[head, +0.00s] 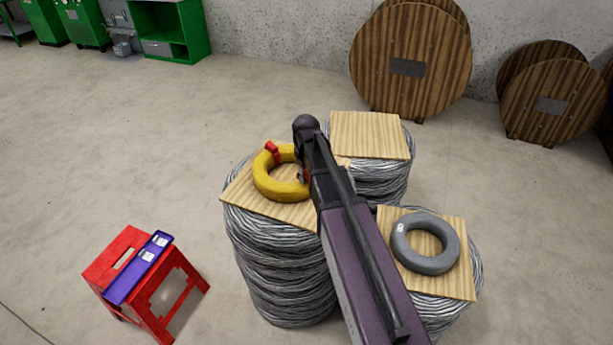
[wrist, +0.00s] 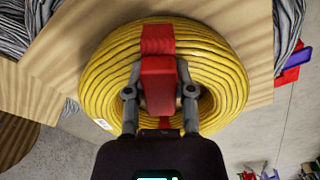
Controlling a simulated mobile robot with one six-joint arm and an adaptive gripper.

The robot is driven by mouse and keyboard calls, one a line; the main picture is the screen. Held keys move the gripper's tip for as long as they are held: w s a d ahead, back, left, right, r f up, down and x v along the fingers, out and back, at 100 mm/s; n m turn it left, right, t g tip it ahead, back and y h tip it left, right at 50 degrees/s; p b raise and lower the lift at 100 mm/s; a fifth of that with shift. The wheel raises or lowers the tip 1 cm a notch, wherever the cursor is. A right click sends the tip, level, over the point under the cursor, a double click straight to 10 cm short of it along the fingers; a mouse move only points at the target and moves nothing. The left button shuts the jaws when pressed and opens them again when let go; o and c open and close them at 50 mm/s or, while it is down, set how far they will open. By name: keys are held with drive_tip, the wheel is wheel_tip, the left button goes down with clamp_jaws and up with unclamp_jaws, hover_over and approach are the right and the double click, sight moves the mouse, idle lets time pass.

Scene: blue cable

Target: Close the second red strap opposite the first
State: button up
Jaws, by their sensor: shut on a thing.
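A yellow cable coil (head: 268,186) lies flat on a wooden board. It also fills the middle of the wrist view (wrist: 100,85). One red strap (head: 271,150) with a raised block is at the coil's upper left in the head view. My gripper (head: 304,178) is over the coil's right side, where a bit of red shows beside it. In the wrist view my gripper (wrist: 158,92) is shut on a red strap (wrist: 158,40), its fingers either side of the raised red block. A further red piece (wrist: 165,124) shows below, partly hidden by my gripper.
The board (head: 242,200) tops a stack of grey wire. A grey coil (head: 402,250) lies on another stack to the right, and a bare board (head: 370,135) tops a third behind. A red stool (head: 128,250) holds a blue level (head: 140,265). Wooden reels (head: 410,90) stand by the wall.

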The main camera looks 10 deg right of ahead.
drive_tip(key=o, duration=1)
drive_tip(key=shift+r, duration=0.15)
drive_tip(key=shift+r+p, duration=3.4)
drive_tip(key=shift+p, duration=0.1)
drive_tip(key=s+m, duration=0.1)
drive_tip(key=s, duration=0.4)
drive_tip(key=s+m, duration=0.2)
drive_tip(key=s, duration=0.4)
drive_tip(key=s+a+m, duration=0.1)
drive_tip(key=s, duration=0.4)
drive_tip(key=shift+s+m, duration=0.2)
drive_tip(key=shift+m, duration=0.2)
